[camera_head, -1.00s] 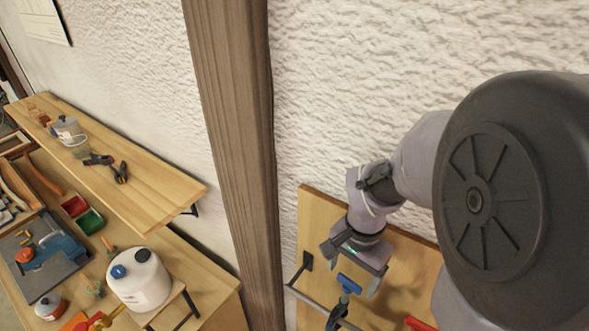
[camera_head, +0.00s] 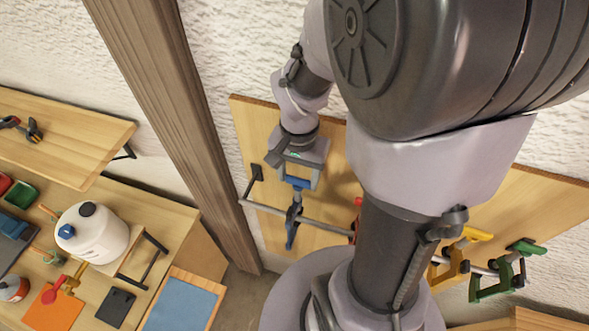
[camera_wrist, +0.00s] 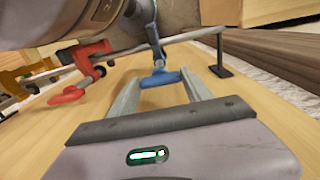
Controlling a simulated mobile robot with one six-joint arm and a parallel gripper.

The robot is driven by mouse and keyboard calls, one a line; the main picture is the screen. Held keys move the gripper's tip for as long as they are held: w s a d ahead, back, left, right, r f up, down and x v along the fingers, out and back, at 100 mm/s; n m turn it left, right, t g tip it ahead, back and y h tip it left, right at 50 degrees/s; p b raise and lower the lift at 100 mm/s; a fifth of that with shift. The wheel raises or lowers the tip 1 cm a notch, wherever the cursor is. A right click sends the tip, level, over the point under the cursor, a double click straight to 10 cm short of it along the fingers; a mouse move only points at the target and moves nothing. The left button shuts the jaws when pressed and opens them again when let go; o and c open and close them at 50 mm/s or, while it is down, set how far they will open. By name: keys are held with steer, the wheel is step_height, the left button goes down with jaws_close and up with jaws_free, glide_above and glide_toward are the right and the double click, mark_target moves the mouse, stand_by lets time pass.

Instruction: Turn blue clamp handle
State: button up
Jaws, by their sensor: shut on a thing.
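The blue clamp (camera_head: 291,234) hangs on a grey rail fixed to a wooden wall board. Its blue handle (camera_head: 298,183) is the crossbar at its upper end, and it also shows in the wrist view (camera_wrist: 160,79). My gripper (camera_head: 299,181) reaches down to the handle from above. In the wrist view my gripper (camera_wrist: 160,80) has one finger at each end of the handle, shut on it. The lower part of the clamp is partly hidden in the wrist view.
The grey rail (camera_head: 325,228) runs along the wooden board (camera_head: 265,130). A red clamp (camera_wrist: 75,85) hangs beside the blue one; yellow (camera_head: 452,262) and green clamps (camera_head: 500,279) hang farther right. A wooden post (camera_head: 160,120) stands left of the board.

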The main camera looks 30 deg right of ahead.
mark_target(298, 180)
steer(key=o, duration=1.4)
step_height(298, 180, up, 18)
steer(key=shift+f+p, duration=0.25)
steer(key=shift+p, duration=0.6)
